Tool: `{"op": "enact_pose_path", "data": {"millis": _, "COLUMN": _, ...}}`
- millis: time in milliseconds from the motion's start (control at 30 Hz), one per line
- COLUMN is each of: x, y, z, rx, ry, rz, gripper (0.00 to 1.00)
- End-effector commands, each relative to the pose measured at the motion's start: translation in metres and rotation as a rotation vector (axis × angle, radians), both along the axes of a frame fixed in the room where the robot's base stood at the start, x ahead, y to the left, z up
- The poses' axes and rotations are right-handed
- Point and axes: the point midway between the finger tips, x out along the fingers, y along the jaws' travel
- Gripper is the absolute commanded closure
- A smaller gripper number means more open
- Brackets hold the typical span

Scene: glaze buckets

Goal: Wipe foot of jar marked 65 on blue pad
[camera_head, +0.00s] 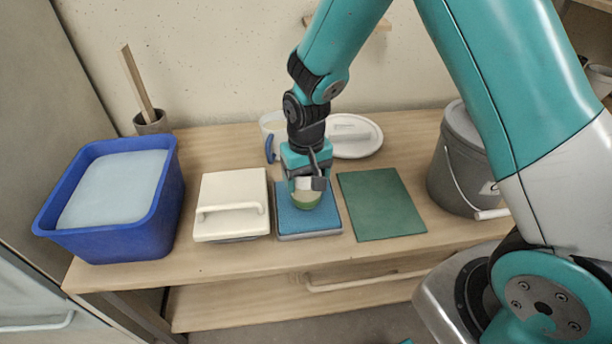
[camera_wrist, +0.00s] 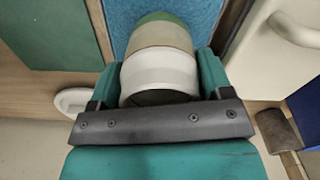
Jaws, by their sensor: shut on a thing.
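My gripper (camera_head: 308,183) is shut on a small jar (camera_head: 306,200) directly above the blue pad (camera_head: 290,222). The jar has a pale upper body and a green lower part. In the wrist view the jar (camera_wrist: 160,68) sits between the fingers, its green end against or just over the blue pad (camera_wrist: 190,12); I cannot tell whether it touches. No mark 65 is readable on the jar in either view.
A white lidded box (camera_head: 230,190) is left of the pad, and a green mat (camera_head: 380,205) is right. A blue tub (camera_head: 150,235) stands at far left, a grey bucket (camera_head: 455,170) at right. A white lid (camera_head: 355,150) and pitcher (camera_head: 270,125) are behind.

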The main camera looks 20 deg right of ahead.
Motion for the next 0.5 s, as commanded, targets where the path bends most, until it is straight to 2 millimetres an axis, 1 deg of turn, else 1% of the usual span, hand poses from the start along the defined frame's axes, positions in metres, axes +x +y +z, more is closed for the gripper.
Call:
{"op": "enact_pose_path", "data": {"millis": 333, "x": 0.0004, "y": 0.0001, "z": -0.0054, "rx": 0.000, "ry": -0.001, "rz": 0.000, "gripper": 0.61}}
{"op": "enact_pose_path", "data": {"millis": 500, "x": 0.0039, "y": -0.0009, "z": -0.0043, "rx": 0.000, "ry": -0.001, "rz": 0.000, "gripper": 0.61}}
